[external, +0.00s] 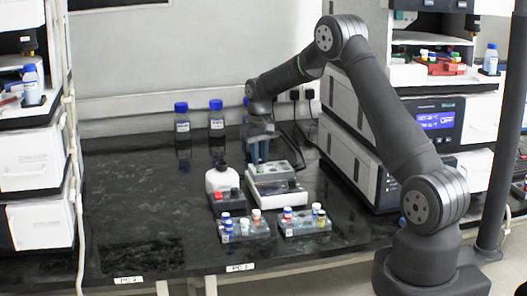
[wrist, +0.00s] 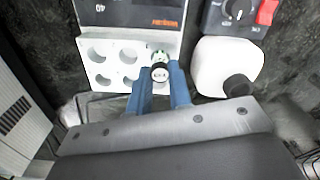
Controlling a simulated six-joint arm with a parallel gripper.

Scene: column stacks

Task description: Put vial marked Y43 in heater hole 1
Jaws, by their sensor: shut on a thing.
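The label on the vial cannot be read. The white heater block (wrist: 103,68) has several round holes, with open ones to the left of the vial in the wrist view. The vial is over the block's right end; I cannot tell how deep it sits in a hole. In the external view my gripper (external: 260,155) points down over the back of the heater (external: 277,192), and its fingers hide the vial.
A white bottle with a black cap (wrist: 225,67) stands close beside the heater. A black device with a red switch (wrist: 267,12) is near it. Two vial racks (external: 245,236) (external: 305,229) hold several capped vials in front. Blue-capped bottles (external: 182,123) stand behind. The bench's left is clear.

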